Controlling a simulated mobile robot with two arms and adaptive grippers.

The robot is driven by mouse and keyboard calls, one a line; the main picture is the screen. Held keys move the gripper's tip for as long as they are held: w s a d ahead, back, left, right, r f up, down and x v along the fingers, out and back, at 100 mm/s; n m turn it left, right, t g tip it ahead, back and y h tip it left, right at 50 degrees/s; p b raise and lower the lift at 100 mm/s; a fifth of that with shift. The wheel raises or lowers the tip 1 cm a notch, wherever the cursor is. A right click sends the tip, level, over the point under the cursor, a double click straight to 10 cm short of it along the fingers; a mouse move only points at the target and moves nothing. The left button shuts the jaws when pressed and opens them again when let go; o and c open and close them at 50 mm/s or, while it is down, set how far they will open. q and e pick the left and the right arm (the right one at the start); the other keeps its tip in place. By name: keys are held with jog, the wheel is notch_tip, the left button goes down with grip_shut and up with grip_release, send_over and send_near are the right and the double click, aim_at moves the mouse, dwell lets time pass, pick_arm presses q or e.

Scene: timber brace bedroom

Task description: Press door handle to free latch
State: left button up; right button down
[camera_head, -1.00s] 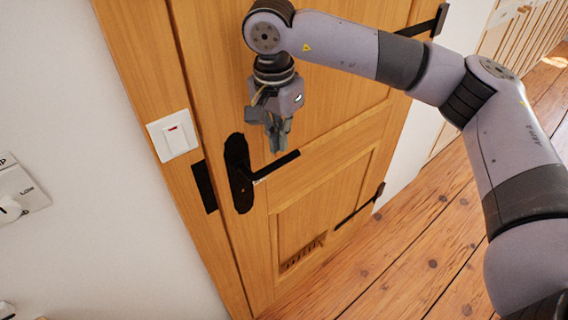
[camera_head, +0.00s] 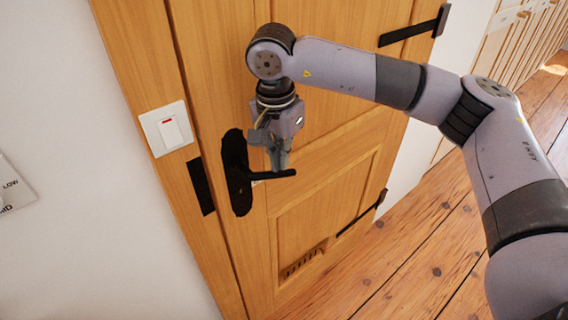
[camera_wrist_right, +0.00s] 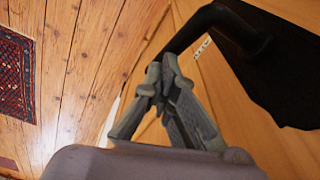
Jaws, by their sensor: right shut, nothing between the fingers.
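The black door handle has a tall backplate (camera_head: 236,190) on the wooden door (camera_head: 320,140) and a lever (camera_head: 284,174) that points right, close to level in the head view. My right gripper (camera_head: 281,167) is shut and empty. It points down, with its fingertips at the lever's upper side, seemingly touching it. In the right wrist view the shut fingertips (camera_wrist_right: 160,80) are beside the dark lever (camera_wrist_right: 192,28), and the backplate (camera_wrist_right: 275,70) fills the upper right. The exact contact is hard to see. The door appears closed in its frame. My left gripper is not in view.
A white light switch (camera_head: 170,129) is on the wall side left of the door. A black strike plate (camera_head: 201,187) is on the frame. Black hinges (camera_head: 413,32) are on the door's right side. Plank floor (camera_head: 420,250) lies clear at lower right. A patterned rug (camera_wrist_right: 16,75) shows in the wrist view.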

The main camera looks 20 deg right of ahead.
jog(key=shift+f, duration=0.7)
jog(key=shift+r, duration=0.15)
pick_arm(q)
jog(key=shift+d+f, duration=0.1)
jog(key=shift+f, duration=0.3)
pick_arm(e)
jog(key=shift+s+a+r, duration=0.25)
jog(key=shift+s+a, duration=0.25)
jog(key=shift+s+a+r, duration=0.2)
jog(key=shift+s+a, duration=0.3)
notch_tip(320, 180, up, 8)
jog(key=shift+s+f, duration=0.1)
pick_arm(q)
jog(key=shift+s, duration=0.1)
pick_arm(e)
jog(key=shift+f, duration=0.1)
